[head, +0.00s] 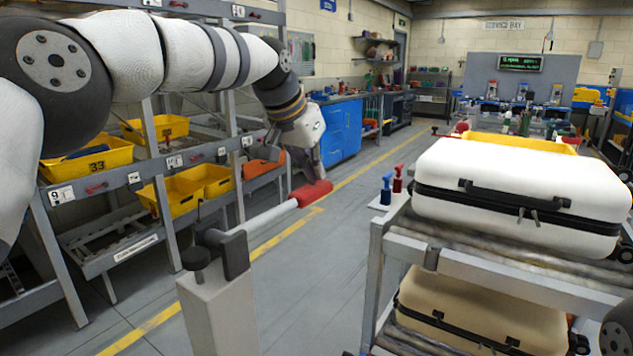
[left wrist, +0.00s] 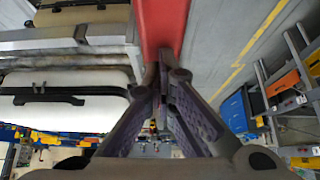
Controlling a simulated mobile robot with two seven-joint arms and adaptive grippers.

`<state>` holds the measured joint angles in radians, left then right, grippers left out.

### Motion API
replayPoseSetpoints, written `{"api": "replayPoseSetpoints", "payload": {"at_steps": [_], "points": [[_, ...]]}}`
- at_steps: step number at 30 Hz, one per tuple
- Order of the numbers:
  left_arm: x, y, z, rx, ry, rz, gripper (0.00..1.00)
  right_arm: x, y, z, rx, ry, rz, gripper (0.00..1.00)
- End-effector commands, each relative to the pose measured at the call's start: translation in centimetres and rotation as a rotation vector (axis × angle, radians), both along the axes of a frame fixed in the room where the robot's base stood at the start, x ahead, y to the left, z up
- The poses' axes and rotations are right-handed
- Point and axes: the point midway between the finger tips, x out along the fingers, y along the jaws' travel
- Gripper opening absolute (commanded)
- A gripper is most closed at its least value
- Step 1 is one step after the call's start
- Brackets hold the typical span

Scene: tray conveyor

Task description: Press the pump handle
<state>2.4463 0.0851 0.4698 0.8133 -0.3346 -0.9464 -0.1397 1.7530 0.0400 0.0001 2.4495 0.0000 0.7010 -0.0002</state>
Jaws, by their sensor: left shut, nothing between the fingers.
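The pump handle is a pale grey bar with a red grip (head: 311,193) at its far end. The bar rises slightly from a dark pivot bracket (head: 233,252) on top of a light grey post (head: 220,312). My left gripper (head: 316,176) is shut and empty, its fingertips just above the red grip. In the left wrist view the red grip (left wrist: 162,24) lies right beyond the closed fingertips (left wrist: 163,68). They look touching or nearly so, but I cannot tell which. My right gripper is not in view.
A roller rack (head: 376,262) with a white suitcase (head: 520,180) stands to the right, a cream suitcase (head: 470,310) below it. Shelving with yellow bins (head: 85,160) stands left, behind my left arm. Floor beyond the handle is clear up to the blue cabinet (head: 341,132).

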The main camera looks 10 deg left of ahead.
Motion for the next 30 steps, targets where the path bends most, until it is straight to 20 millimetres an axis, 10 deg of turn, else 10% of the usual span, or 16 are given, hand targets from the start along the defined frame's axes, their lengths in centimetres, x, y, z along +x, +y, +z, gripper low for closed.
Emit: {"api": "replayPoseSetpoints", "payload": {"at_steps": [12, 30], "points": [[-3.3, 1.5, 6.3, 0.0, 0.005, 0.001, 0.0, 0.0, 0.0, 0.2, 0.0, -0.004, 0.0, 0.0], [-3.5, 1.6, 6.8, -0.001, 0.004, 0.001, 0.0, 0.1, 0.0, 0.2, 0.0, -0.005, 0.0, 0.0]]}}
